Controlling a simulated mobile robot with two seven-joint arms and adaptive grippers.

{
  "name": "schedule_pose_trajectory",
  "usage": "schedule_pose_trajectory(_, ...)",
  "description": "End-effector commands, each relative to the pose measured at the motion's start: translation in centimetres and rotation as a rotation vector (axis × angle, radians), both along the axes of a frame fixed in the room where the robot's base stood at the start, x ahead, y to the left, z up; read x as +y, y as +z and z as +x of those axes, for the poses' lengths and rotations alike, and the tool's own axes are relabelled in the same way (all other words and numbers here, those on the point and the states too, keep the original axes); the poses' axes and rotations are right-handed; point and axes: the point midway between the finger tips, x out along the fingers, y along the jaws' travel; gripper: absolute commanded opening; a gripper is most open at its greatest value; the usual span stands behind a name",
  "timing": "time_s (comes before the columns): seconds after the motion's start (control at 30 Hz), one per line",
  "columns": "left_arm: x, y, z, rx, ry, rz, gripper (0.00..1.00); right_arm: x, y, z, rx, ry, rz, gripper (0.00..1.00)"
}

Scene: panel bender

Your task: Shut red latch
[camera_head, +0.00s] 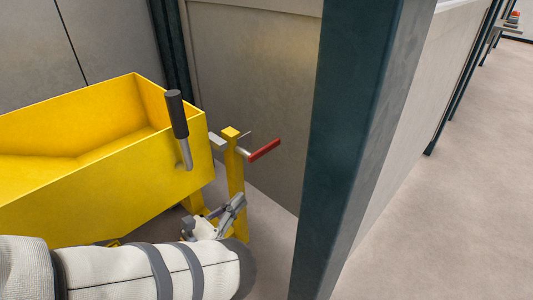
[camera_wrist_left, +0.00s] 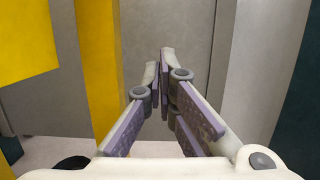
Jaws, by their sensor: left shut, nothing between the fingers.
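The red latch (camera_head: 263,150) is a short red handle on a metal rod at the top of a yellow post (camera_head: 234,180). It points right and slightly up, away from the yellow bin. My left gripper (camera_head: 238,200) is below the latch, in front of the post's lower part, and apart from the latch. In the left wrist view the left gripper's fingers (camera_wrist_left: 164,60) come together at the tips with nothing between them. The yellow post (camera_wrist_left: 98,65) stands just left of the fingers there. The latch does not show in the wrist view. My right gripper is not in view.
A yellow bin (camera_head: 85,195) with a black-handled lever (camera_head: 177,115) stands left of the post. A dark teal column (camera_head: 350,130) rises close on the right. A grey panel (camera_head: 260,70) is behind. Open floor (camera_head: 450,200) lies beyond the column.

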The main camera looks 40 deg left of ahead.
Motion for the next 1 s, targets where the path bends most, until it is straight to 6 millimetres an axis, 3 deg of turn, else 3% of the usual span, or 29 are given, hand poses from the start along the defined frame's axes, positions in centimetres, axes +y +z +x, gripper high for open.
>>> schedule_pose_trajectory(0.47, -0.3, 0.1, 0.5, -0.012, -0.007, 0.017, 0.0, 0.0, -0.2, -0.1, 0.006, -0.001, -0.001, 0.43)
schedule_pose_trajectory(0.97, -1.1, 2.5, 10.2, -0.013, -0.008, 0.016, 0.0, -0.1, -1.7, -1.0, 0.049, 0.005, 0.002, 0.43)
schedule_pose_trajectory(1.0, -1.0, 3.7, 9.9, -0.012, -0.006, 0.018, 0.0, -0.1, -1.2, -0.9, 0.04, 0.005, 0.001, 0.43)
